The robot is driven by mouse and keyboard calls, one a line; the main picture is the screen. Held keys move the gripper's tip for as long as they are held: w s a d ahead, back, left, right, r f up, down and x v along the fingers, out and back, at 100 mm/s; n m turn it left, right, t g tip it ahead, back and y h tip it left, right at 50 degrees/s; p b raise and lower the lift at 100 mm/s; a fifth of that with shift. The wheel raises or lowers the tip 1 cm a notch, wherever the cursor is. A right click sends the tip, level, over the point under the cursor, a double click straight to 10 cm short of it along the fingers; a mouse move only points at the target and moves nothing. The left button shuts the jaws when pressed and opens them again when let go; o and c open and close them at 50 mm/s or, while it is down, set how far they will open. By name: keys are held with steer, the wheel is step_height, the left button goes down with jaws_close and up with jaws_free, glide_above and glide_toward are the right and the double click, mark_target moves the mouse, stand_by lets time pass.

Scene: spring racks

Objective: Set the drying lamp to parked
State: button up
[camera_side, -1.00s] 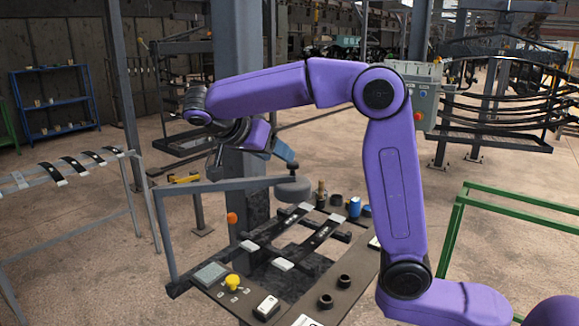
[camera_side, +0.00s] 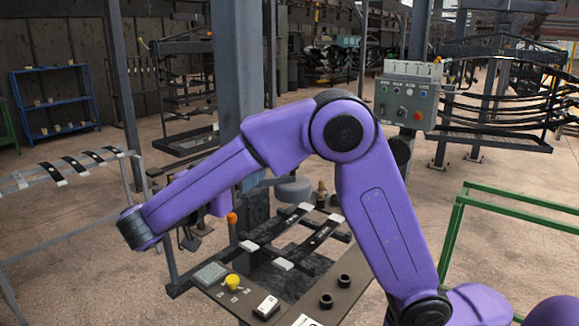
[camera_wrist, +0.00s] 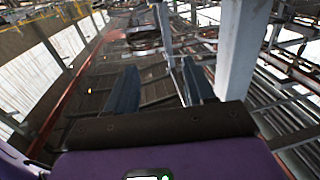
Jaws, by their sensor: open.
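A round grey head (camera_side: 293,190), which looks like the drying lamp, hangs over the back of the bench in the side view. The bar carrying it is largely hidden behind my arm; an orange knob (camera_side: 232,217) shows left of the post. A yellow knob (camera_side: 232,282) sits on the bench's front left corner, with small white labels beside it. In the wrist view my gripper (camera_wrist: 160,92) is open, with nothing between its two dark blue fingers. In the side view it is mostly hidden behind my arm, left of the post.
A grey post (camera_side: 238,70) stands behind the bench (camera_side: 345,290). Dark spring leaves (camera_side: 318,235) lie on the bench's rack. A grey control box (camera_side: 408,100) with buttons hangs at upper right. A green rail (camera_side: 450,235) stands at right, and a spring rack (camera_side: 70,165) at left.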

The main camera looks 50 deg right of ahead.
mark_target(290, 184)
step_height(290, 184, down, 5)
steer(key=d, duration=0.5)
steer(key=w+d, duration=0.1)
steer(key=d, duration=0.5)
steer(key=w+d, duration=0.1)
steer(key=d, duration=0.5)
steer(key=shift+w+d+f, duration=0.1)
steer(key=shift+w+d, duration=0.05)
steer(key=shift+w, duration=0.05)
jaws_close()
